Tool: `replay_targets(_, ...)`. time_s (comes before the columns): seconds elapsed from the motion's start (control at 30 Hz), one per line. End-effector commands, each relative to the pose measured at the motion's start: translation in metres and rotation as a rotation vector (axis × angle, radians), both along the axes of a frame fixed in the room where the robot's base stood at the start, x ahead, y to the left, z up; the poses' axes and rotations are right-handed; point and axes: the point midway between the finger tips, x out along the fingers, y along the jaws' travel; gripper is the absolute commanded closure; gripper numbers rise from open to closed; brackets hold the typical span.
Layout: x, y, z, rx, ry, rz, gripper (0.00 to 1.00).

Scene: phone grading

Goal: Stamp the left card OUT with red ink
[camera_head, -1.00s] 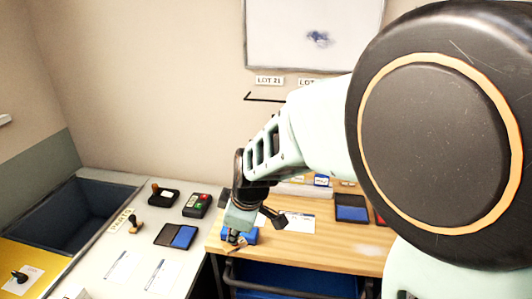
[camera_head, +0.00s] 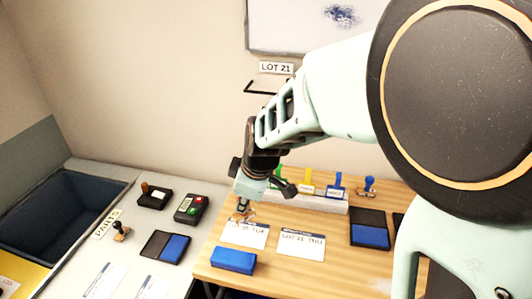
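The left card (camera_head: 236,236) is white with dark print and lies on the wooden desk (camera_head: 330,275). Its upper part is partly covered by my gripper (camera_head: 243,214). The right card (camera_head: 301,246) lies beside it, with a "LOT 21 THU" line. My gripper points down just over the left card's far edge. Small tan and dark parts show at its fingertips; I cannot tell whether they are fingers or a held item, or whether they touch the card. A blue-handled stamp (camera_head: 369,184) stands at the back right. No red ink pad is visible.
A blue block (camera_head: 233,261) lies in front of the left card. A blue ink pad (camera_head: 370,236) lies open to the right. A pale rack (camera_head: 320,204) with coloured tags stands behind the cards. Another blue pad (camera_head: 174,246) is on the left counter.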

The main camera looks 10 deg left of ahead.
Motion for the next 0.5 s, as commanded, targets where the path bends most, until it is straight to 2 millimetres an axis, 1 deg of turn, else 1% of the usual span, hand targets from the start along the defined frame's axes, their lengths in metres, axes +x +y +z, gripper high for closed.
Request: replay_targets(0.5, 0.000, 0.000, -0.051, -0.001, 0.001, 0.000, 0.95)
